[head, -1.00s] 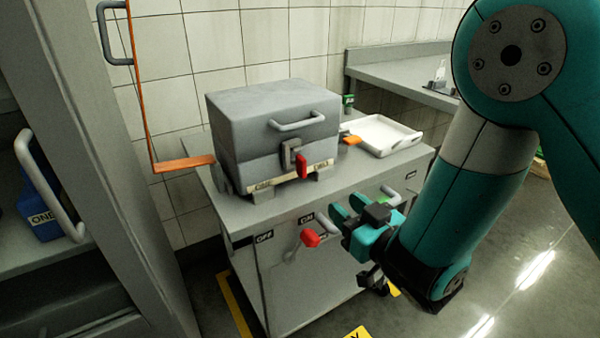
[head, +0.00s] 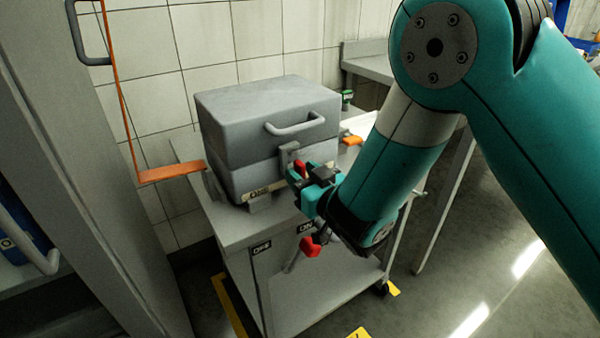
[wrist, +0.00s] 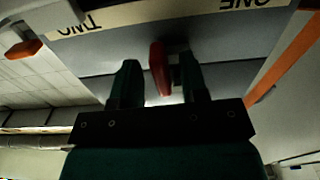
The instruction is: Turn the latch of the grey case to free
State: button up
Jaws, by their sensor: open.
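The grey case (head: 262,110) sits on the cart, its lid down and a bar handle on its front. Its latch has a grey plate (head: 289,155) and a red lever (head: 301,168). My gripper (head: 304,178) is open, at the front of the case. A label strip on the case reads ONE and TWO (wrist: 160,15) upside down in the wrist view. My gripper hides part of the latch in the head view.
The cart (head: 232,228) has a second red-knobbed lever (head: 310,245) on its front, below my gripper, beside OFF and ON labels. An orange bar (head: 170,172) stands left of the case. A white tray (head: 362,130) is partly hidden behind my arm.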

grip_shut()
jog(key=shift+n, duration=0.3)
jog(key=n, duration=0.4)
jog(key=shift+s, duration=0.1)
jog(key=n, duration=0.4)
jog(key=shift+n, duration=0.4)
jog(key=n, duration=0.4)
jog(key=shift+b, duration=0.3)
jog(key=shift+n, duration=2.1)
